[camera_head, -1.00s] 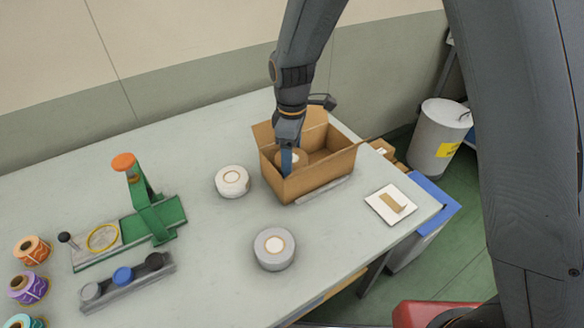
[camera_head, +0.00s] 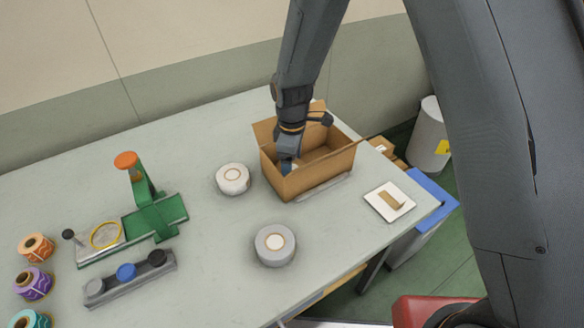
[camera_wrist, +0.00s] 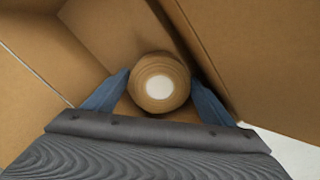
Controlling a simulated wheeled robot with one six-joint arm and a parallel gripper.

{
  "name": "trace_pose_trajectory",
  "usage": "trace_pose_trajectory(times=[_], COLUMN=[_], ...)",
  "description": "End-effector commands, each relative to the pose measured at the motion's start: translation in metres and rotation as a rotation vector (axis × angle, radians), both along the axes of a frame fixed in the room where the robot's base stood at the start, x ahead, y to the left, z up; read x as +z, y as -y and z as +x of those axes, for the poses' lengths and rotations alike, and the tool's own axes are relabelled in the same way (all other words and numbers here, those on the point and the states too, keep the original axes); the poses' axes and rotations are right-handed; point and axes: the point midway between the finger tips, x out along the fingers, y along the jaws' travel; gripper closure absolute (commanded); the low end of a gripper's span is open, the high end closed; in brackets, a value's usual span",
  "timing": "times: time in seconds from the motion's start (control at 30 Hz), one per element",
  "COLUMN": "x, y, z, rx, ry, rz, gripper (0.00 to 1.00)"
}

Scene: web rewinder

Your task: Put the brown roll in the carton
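The brown roll (camera_wrist: 141,90) shows end-on in the wrist view, with a white centre. My gripper (camera_wrist: 160,84) has a blue finger on each side of it, and both fingertips appear to touch its sides. The roll is within the open carton (camera_wrist: 110,30), whose brown walls surround it. Whether it rests on the carton floor I cannot tell. In the head view my gripper (camera_head: 287,167) reaches down into the left part of the carton (camera_head: 312,178), and the roll is hidden there.
A white roll (camera_head: 233,179) stands just left of the carton, and a grey roll (camera_head: 275,245) in front. A white card with a brown piece (camera_head: 390,201) lies to the right. A green fixture (camera_head: 155,212) and several coloured spools (camera_head: 33,283) are at left.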

Motion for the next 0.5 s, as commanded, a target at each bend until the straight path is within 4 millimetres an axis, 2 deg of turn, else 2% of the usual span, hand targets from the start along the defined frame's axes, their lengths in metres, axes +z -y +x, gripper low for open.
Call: trace_pose_trajectory(times=[0.27,0.37,0.5], x=[0.005,0.014,0.037], y=[0.000,-0.001,-0.001], z=[0.001,0.001,0.002], rx=[0.000,0.000,0.000], ry=[0.002,0.002,0.006], rz=[0.001,0.002,0.003], gripper=[0.23,0.23,0.23])
